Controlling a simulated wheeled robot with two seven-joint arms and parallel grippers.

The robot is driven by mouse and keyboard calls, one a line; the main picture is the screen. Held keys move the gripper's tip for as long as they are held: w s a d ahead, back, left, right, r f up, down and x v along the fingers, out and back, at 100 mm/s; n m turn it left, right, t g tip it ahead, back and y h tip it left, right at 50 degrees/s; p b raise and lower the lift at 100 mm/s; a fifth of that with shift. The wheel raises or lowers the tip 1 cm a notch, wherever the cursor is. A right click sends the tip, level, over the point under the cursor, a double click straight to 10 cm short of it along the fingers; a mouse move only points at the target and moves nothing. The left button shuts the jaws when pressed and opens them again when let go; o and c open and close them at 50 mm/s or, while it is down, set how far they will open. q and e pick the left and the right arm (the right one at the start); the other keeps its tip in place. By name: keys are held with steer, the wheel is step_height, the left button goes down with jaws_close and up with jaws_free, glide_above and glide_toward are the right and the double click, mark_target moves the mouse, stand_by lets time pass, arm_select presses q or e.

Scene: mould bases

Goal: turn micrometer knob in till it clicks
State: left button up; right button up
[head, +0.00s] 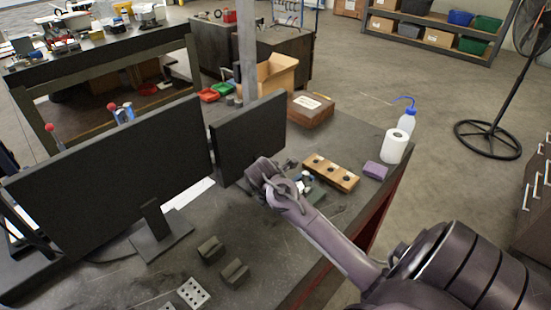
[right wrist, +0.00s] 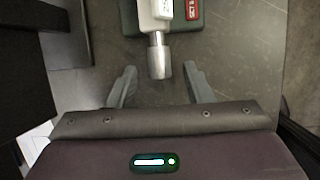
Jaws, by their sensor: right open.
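In the right wrist view, the micrometer's silver knob (right wrist: 159,56) points toward my right gripper (right wrist: 160,84). The gripper is open, with one finger on each side of the line of the knob and a gap on both sides. In the head view my right gripper (head: 268,176) is over the bench beside the small monitor, and my arm hides most of the micrometer. My left gripper is not in view.
Two monitors (head: 120,170) (head: 250,135) stand close left of my right gripper. A wooden block with holes (head: 331,172), a purple sponge (head: 375,170), a paper roll (head: 396,147) and a wash bottle (head: 407,120) are to the right. Dark V-blocks (head: 235,272) lie in front.

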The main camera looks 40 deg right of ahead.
steer(key=shift+x, duration=0.95)
steer(key=shift+c, duration=0.5)
steer(key=c, duration=0.9)
steer(key=shift+s+f+t, duration=0.1)
steer(key=shift+t, duration=0.2)
steer(key=shift+s+f+t, duration=0.1)
steer(key=shift+s+t, duration=0.15)
steer(key=shift+t, duration=0.65)
steer(key=shift+s+f+m+t+b, duration=0.15)
steer(key=shift+m+t+b, duration=0.1)
steer(key=shift+t+b, duration=0.25)
steer(key=shift+s+f+m+t+b, duration=0.15)
steer(key=shift+m+t+b, duration=0.1)
steer(key=shift+t, duration=0.45)
steer(key=m+t+b, duration=0.1)
steer(key=t+b, duration=0.3)
steer(key=b, duration=0.2)
steer(key=f+m+t+b, duration=0.1)
steer(key=t+b, duration=0.3)
steer(key=b, duration=0.2)
steer(key=shift+s+f, duration=0.15)
steer(key=shift+s, duration=0.1)
steer(key=shift+m+t+h+b, duration=0.4)
steer(key=shift+t+h+b, duration=0.1)
steer(key=shift+t+b, duration=0.5)
